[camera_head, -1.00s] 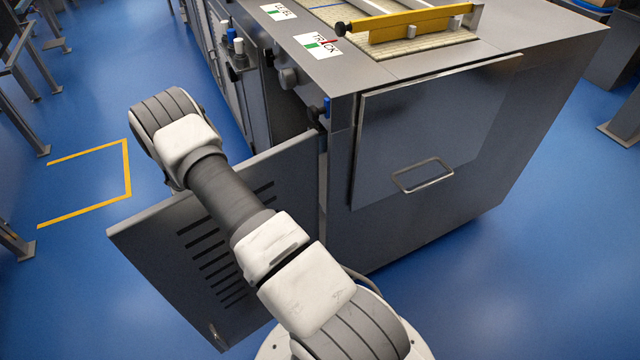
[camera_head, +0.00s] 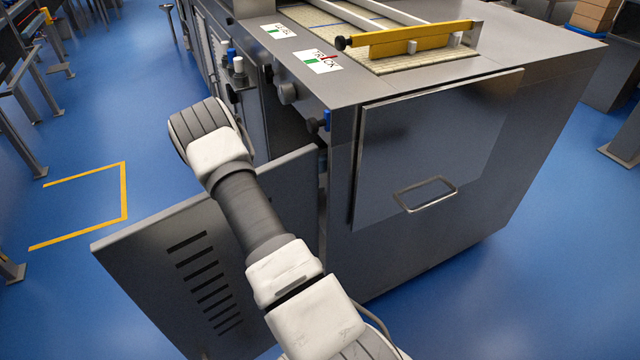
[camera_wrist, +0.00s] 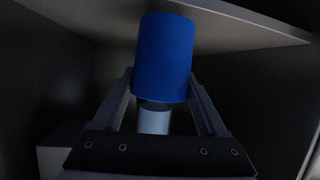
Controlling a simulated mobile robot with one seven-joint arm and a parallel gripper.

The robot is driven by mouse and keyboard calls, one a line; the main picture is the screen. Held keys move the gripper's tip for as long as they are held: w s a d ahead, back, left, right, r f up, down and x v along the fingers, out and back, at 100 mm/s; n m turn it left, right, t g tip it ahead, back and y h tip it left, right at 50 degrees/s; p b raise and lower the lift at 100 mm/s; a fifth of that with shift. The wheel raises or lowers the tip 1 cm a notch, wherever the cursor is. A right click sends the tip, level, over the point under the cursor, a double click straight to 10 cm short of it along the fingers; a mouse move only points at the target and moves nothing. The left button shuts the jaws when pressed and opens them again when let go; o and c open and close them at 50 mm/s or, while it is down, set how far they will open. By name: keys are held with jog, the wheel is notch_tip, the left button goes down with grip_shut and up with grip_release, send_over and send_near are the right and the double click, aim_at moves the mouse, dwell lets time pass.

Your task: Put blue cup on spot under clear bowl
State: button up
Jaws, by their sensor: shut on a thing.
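In the wrist view, a blue cylinder (camera_wrist: 165,58), which looks like the blue cup, is between the two fingers of my gripper (camera_wrist: 163,88). My gripper is shut on it. A smaller pale cylinder (camera_wrist: 154,121) shows just below the blue one in the picture; I cannot tell whether they touch or are one piece. The head view shows my arm bent over an open door, with my gripper hidden. I see no clear bowl and no spot beneath one in either view.
The wrist view shows a dark enclosed space with a flat panel (camera_wrist: 245,22) above. The head view shows a metal machine (camera_head: 440,150), its slotted open door (camera_head: 150,250), a yellow bar (camera_head: 420,38) on top, and clear blue floor (camera_head: 60,280) at left.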

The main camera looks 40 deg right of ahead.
jog(key=b+x, duration=0.2)
jog(key=x, duration=0.2)
jog(key=shift+d+r, duration=0.15)
jog(key=shift+d, duration=0.1)
jog(key=shift+f, duration=0.2)
jog(key=shift+r, duration=0.1)
jog(key=o, duration=1.4)
jog(key=shift+f, duration=0.2)
jog(key=shift+r, duration=0.1)
